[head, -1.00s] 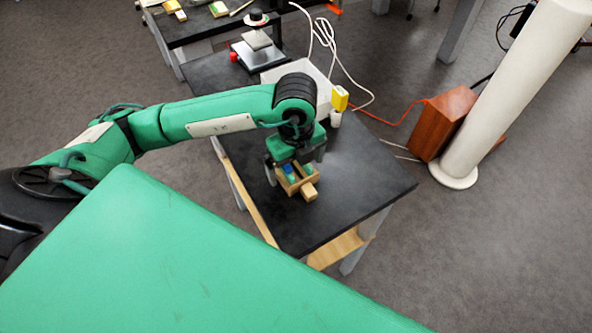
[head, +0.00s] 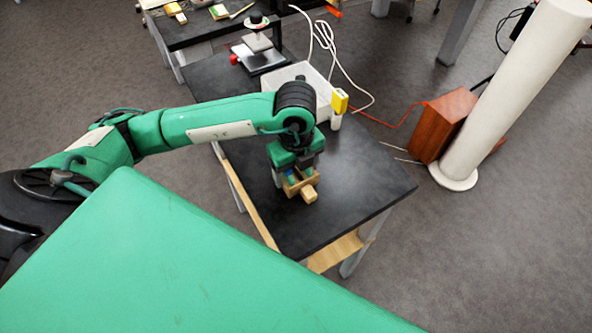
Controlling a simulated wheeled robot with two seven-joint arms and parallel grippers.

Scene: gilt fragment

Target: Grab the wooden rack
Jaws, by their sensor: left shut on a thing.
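The wooden rack (head: 308,194) is a small light-wood holder with blue and green items partly showing in it. It is at the near part of the black table, under my left gripper (head: 293,178). My left gripper points down and is shut on the rack; its fingers and wrist hide much of the rack. I cannot tell whether the rack touches the table top. My right gripper is not in view.
The black table (head: 350,185) is clear to the right and in front of the rack. Behind my wrist stand a white bin (head: 300,72), a yellow item (head: 340,101) and a scale-like device (head: 258,56). A white column (head: 510,95) and brown box (head: 443,125) stand right.

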